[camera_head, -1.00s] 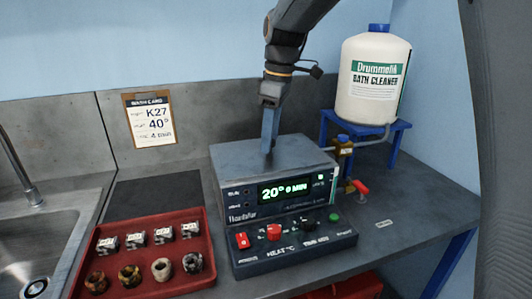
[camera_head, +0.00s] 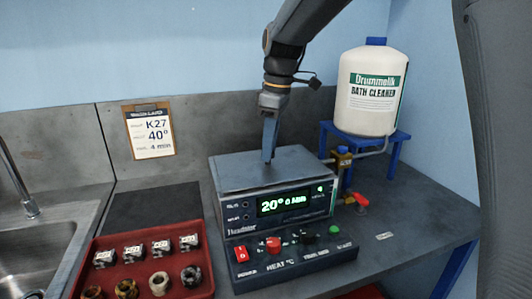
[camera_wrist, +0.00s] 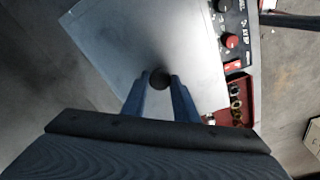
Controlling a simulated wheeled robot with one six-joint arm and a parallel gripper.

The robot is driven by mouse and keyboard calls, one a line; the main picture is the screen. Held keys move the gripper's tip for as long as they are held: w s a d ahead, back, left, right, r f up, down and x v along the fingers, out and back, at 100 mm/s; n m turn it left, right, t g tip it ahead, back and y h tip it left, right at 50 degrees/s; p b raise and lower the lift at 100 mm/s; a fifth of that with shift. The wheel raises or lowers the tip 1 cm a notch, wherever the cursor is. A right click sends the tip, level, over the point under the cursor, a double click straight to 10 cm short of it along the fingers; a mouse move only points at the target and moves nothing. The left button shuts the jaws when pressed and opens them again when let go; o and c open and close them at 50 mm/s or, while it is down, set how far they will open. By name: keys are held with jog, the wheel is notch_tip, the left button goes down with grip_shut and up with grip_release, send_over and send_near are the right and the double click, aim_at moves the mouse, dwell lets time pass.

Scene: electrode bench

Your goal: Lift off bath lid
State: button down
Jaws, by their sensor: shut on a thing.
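The bath is a grey box with a lit green display (camera_head: 285,203) on its front. Its flat grey lid (camera_head: 300,163) lies on top and also fills the middle of the wrist view (camera_wrist: 120,45). I cannot make out a gap between lid and bath. My gripper (camera_head: 268,160) points straight down over the lid. In the wrist view its two blue fingers (camera_wrist: 161,80) are on either side of a dark round knob (camera_wrist: 160,78) on the lid, shut on it. The knob is mostly hidden by the fingers in the head view.
A red tray (camera_head: 108,245) with labelled blocks and ring-shaped parts is at front left, beside a sink (camera_head: 45,250). A dark mat (camera_head: 150,207) lies bare behind it. A cleaner jug (camera_head: 370,95) on a blue stand and a red-handled valve (camera_head: 361,199) are at right.

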notch_tip(320, 180, up, 29)
dwell(0.5)
jog(key=shift+r+p, duration=1.15)
jog(key=shift+p, duration=0.6)
jog(key=shift+w+f, duration=0.1)
